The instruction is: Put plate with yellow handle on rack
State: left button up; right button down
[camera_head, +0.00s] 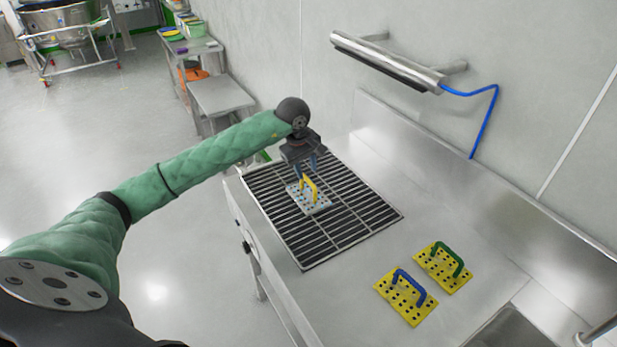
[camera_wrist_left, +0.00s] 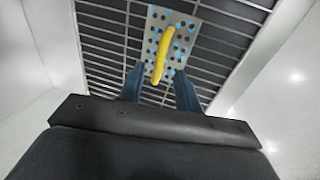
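The plate with the yellow handle (camera_head: 313,203) is a grey perforated plate with blue marks, lying on the dark slatted rack (camera_head: 345,240) near its far left part. Its yellow handle (camera_head: 309,188) stands up from it. My left gripper (camera_head: 311,170) is just above the handle, fingers pointing down. In the left wrist view the blue fingers (camera_wrist_left: 160,82) are spread apart, with the near end of the handle (camera_wrist_left: 158,70) between or just beyond them; contact does not show. My right gripper is not in view.
Two yellow perforated plates lie on the steel counter right of the rack, one with a blue handle (camera_head: 405,297), one with a green handle (camera_head: 443,268). A sink (camera_head: 500,330) is at the lower right. A wall-mounted steel bar (camera_head: 385,62) hangs above the counter.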

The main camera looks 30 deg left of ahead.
pick_arm(q)
jog(key=r, duration=0.4)
jog(key=s+r, duration=0.1)
jog(key=shift+a+r, duration=0.3)
jog(key=shift+r, duration=0.1)
jog(key=shift+f, duration=0.1)
